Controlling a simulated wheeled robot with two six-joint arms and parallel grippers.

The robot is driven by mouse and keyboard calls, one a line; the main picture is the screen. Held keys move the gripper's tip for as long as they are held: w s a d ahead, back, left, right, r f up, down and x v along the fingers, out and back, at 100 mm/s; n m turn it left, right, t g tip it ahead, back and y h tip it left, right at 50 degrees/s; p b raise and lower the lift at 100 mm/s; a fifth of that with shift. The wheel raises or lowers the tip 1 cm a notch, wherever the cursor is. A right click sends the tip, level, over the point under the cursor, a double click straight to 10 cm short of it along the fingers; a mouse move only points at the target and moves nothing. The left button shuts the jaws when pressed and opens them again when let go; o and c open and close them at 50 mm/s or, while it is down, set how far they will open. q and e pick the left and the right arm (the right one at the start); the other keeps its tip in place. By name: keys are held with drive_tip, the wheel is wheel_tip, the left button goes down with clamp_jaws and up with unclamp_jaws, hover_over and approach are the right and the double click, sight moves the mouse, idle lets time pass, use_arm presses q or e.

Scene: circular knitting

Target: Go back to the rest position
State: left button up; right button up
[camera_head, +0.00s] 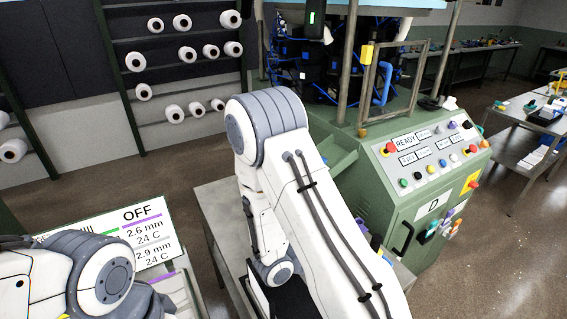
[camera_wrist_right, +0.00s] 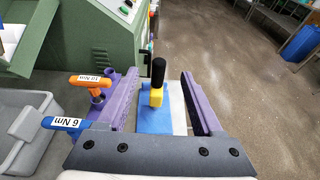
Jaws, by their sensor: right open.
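My right gripper (camera_wrist_right: 158,78) shows in the right wrist view with its two purple fingers wide apart and nothing held between them. Beyond the gap, a yellow tool with a black handle (camera_wrist_right: 157,75) stands on a blue block; I cannot tell how far it is from the fingers. In the head view my white right arm crosses the middle and bends down over a grey table, its dark hand partly cut off at the bottom edge. My left arm shows only at the lower left, and its gripper is out of the picture.
An orange 10 Nm handle (camera_wrist_right: 90,80) and a blue 6 Nm handle (camera_wrist_right: 66,123) are left of the right gripper, near a grey bin (camera_wrist_right: 22,135). The green knitting machine (camera_head: 388,165) stands close to my right arm. An OFF display board (camera_head: 150,232) is by my left arm.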

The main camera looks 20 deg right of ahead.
drive_tip(key=s+a+r+m+y, duration=0.3)
drive_tip(key=s+a+m+y, duration=0.1)
drive_tip(key=a, duration=0.6)
drive_tip(key=s+a+r+m+y, duration=0.3)
drive_tip(key=a+y, duration=0.3)
drive_tip(key=a, duration=0.5)
drive_tip(key=s+a+r+m+g+y, duration=0.1)
drive_tip(key=s+a+r+m+y, duration=0.2)
drive_tip(key=a, duration=0.7)
drive_tip(key=s+m+y, duration=0.1)
drive_tip(key=s+y, duration=0.1)
drive_tip(key=shift+s+a+r+m+y, duration=0.2)
drive_tip(key=shift+m+y, duration=0.1)
drive_tip(key=shift+m, duration=0.1)
